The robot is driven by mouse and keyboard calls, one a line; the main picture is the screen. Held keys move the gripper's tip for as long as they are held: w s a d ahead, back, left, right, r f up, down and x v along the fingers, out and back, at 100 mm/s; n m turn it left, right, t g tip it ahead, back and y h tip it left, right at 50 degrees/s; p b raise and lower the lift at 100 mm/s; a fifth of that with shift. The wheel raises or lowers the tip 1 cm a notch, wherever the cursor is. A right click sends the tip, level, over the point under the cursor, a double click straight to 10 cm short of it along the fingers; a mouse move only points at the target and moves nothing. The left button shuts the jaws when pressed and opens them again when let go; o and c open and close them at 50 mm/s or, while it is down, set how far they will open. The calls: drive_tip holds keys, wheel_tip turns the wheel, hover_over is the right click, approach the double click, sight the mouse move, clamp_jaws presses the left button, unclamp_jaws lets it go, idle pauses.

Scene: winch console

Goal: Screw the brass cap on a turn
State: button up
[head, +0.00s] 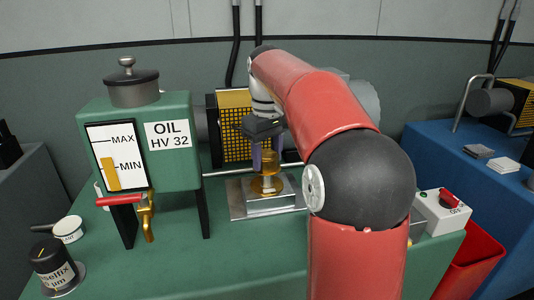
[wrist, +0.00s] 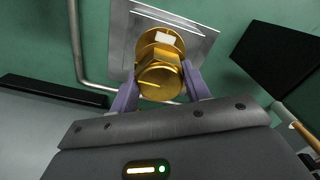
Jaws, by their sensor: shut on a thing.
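The brass cap (wrist: 160,80) shows in the wrist view as a gold hexagonal top with a lighter line across it. It sits over a round brass flange (wrist: 152,42) with a pale patch. My gripper (wrist: 160,92) is shut on the cap, one purple finger on each side. In the head view my gripper (head: 266,160) points down over the metal block (head: 285,198), and its fingers partly hide the cap. I cannot tell how far the cap is threaded on.
The green oil tank (head: 180,170) with its level gauge (head: 118,157) stands left, with a red-handled brass tap (head: 148,215) below. A metal pipe (head: 225,172) runs behind the block. A switch box (head: 440,212) and red bin (head: 475,258) are right. A black-lidded container (head: 52,265) stands front left.

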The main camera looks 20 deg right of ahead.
sight(267, 172)
drive_tip(key=shift+f+b, duration=1.25)
drive_tip(key=shift+f, duration=1.1)
idle(2.1)
drive_tip(key=shift+r+m+p, duration=0.1)
drive_tip(key=shift+m+p, duration=0.35)
drive_tip(key=shift+m, duration=0.85)
drive_tip(key=shift+m+p, duration=0.55)
drive_tip(key=shift+m, duration=0.65)
